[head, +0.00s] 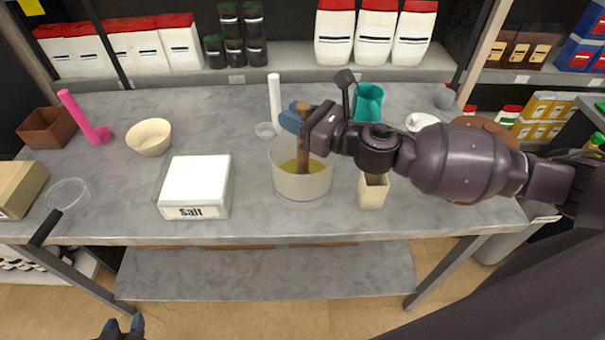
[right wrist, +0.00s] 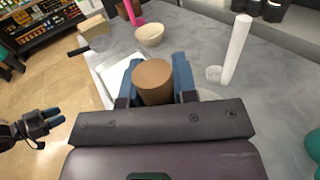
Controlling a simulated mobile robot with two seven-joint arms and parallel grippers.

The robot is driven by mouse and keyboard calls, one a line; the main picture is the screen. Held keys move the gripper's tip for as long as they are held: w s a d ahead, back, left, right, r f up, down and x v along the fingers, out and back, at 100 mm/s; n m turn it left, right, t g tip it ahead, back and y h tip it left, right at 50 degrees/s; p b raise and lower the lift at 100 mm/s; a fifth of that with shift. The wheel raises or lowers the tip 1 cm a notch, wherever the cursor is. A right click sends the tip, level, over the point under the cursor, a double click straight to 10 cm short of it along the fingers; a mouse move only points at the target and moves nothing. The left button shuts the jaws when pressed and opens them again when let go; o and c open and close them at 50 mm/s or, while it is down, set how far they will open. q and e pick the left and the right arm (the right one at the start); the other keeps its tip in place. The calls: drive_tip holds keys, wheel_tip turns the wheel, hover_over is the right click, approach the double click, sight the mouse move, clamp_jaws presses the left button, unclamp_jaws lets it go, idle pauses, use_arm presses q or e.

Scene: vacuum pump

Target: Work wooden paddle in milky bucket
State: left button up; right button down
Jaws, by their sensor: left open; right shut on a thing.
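The milky bucket (head: 302,187) stands on the grey table near its middle, with yellow liquid inside. The wooden paddle (head: 303,163) stands nearly upright in the bucket, its lower end in the liquid. My right gripper (head: 298,118) is shut on the paddle's upper end, above the bucket rim. In the right wrist view the paddle's round top (right wrist: 153,82) sits between the blue fingers, which hide most of the bucket. My left gripper (head: 124,328) is open and empty, low in front of the table; it also shows in the right wrist view (right wrist: 50,119).
A white salt box (head: 197,183) stands left of the bucket. A beige container (head: 373,190) and a teal scoop (head: 368,102) are to its right. A white cylinder (head: 274,103) stands behind. A cream bowl (head: 149,137) and pink tool (head: 83,116) are further left.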

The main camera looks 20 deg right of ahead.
drive_tip(key=shift+w+d+b, duration=0.35)
drive_tip(key=shift+w+d, duration=0.2)
drive_tip(key=shift+d, duration=0.4)
drive_tip(key=shift+w+d+b, duration=0.35)
drive_tip(key=shift+w+d, duration=0.15)
drive_tip(key=shift+d, duration=0.4)
drive_tip(key=shift+w, duration=0.1)
drive_tip(key=shift+w+d+p+x, duration=0.1)
drive_tip(key=shift+d+p+x, duration=0.1)
drive_tip(key=shift+x, duration=0.85)
drive_tip(key=shift+w+d+p+x, duration=0.1)
drive_tip(key=shift+w+p+x, duration=0.1)
drive_tip(key=shift+x, duration=0.8)
drive_tip(key=shift+s, duration=0.1)
wheel_tip(320, 180, up, 16)
drive_tip(key=s+p, duration=0.3)
drive_tip(key=shift+a, duration=0.45)
drive_tip(key=shift+f, duration=0.1)
